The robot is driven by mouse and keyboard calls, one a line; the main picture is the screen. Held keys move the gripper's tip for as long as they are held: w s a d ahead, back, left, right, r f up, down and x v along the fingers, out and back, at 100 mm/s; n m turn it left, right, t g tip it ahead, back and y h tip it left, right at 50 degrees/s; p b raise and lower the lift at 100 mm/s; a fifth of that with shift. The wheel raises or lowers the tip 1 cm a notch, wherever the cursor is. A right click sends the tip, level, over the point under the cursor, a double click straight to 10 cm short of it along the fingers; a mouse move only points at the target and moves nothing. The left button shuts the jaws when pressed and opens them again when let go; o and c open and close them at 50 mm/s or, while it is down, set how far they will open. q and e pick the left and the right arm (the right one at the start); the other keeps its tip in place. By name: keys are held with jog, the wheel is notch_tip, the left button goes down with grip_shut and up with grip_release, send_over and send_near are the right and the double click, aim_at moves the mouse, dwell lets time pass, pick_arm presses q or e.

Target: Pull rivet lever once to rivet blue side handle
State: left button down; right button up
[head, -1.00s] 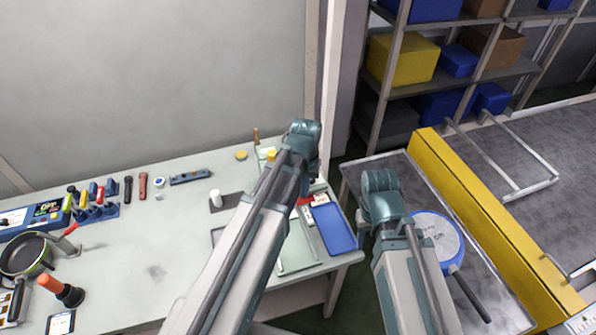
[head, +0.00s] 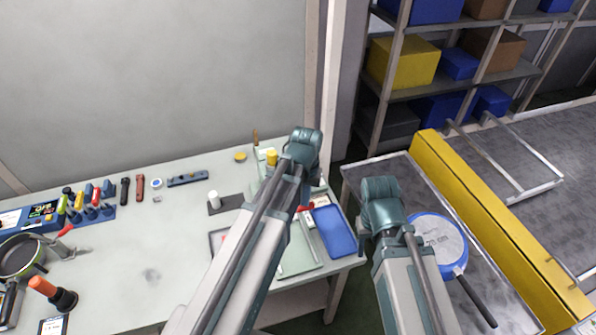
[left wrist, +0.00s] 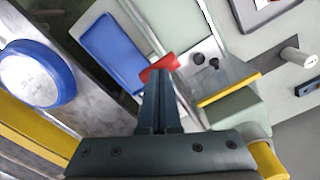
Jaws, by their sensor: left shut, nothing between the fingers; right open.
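A red lever grip (left wrist: 158,68) shows right at the tips of my left gripper (left wrist: 160,80) in the left wrist view; whether they touch I cannot tell. The left gripper is shut with nothing between its fingers. In the head view, red (head: 304,208) shows beside my left arm, which hides most of the green fixture (head: 265,158) there. The fixture's green block (left wrist: 237,112) has a yellow strip. A blue pan (head: 436,236) with a black handle lies upside down on the right surface. My right gripper (head: 364,244) is open beside it, its fingers partly hidden.
A blue tray (head: 335,232) lies at the bench's right end, near the red grip. A tool row (head: 85,203), an orange-handled tool (head: 48,290) and another pan (head: 18,258) stand at left. A yellow barrier (head: 490,212) runs behind the blue pan.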

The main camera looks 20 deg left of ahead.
pick_arm(q)
notch_tip(320, 180, up, 10)
jog(key=p, duration=1)
jog(key=shift+r, duration=0.15)
notch_tip(320, 180, up, 10)
jog(key=p, duration=1)
jog(key=shift+s+d, duration=0.3)
jog(key=shift+s, duration=0.15)
jog(key=s+d+f+m+b, duration=0.2)
jog(key=s+d+f+b, duration=0.2)
jog(key=f+b, duration=0.6)
jog(key=s+d+f+m+y+b, duration=0.1)
jog(key=s+d+f+m+b, duration=0.1)
jog(key=s+f+b, duration=0.4)
jog(key=shift+s+d+f+m+b, duration=0.25)
jog(key=shift+d+f+b, duration=0.65)
jog(key=shift+f+b, duration=1.9)
